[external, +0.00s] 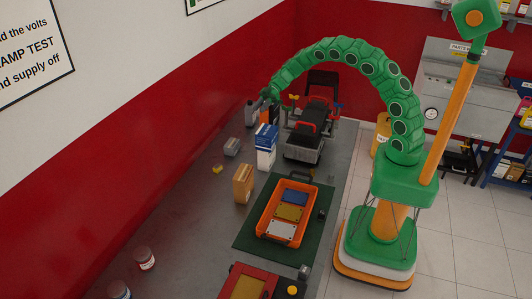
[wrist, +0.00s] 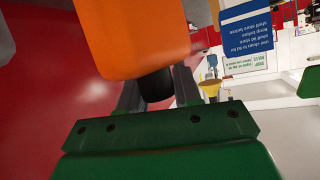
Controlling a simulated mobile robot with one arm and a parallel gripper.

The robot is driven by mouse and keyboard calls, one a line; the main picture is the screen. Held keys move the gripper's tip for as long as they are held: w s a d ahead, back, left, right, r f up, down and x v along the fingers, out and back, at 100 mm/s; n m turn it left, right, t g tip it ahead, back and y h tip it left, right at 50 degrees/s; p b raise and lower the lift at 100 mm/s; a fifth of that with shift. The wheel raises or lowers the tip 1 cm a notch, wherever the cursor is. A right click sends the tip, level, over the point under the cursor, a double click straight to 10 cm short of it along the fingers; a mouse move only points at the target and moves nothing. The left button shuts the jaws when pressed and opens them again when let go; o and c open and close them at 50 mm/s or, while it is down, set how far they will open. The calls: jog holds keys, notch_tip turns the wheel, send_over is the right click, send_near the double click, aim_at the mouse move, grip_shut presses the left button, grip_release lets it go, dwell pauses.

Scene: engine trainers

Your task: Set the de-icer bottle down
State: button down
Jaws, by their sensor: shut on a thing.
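In the wrist view my gripper (wrist: 158,82) is shut on the black cap of an orange bottle, which I take to be the de-icer bottle (wrist: 130,35). The bottle's body fills the upper middle of that view, and no label text shows on it. In the external view my gripper (external: 267,96) is at the end of the green segmented arm, over the far part of the grey bench (external: 190,215). The bottle is small and partly hidden there among the containers. I cannot tell whether its base touches the bench.
Close by stand a grey container (external: 251,114), a blue-and-white carton (external: 265,146) and a black-and-red engine trainer (external: 310,125). A tan box (external: 243,184) and an orange tray (external: 271,232) on a green mat are nearer. The red wall (external: 120,150) runs along the bench's left side.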

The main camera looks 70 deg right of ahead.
jog(key=shift+f, duration=1.35)
jog(key=c, duration=0.8)
grip_release()
jog(key=v, duration=1.2)
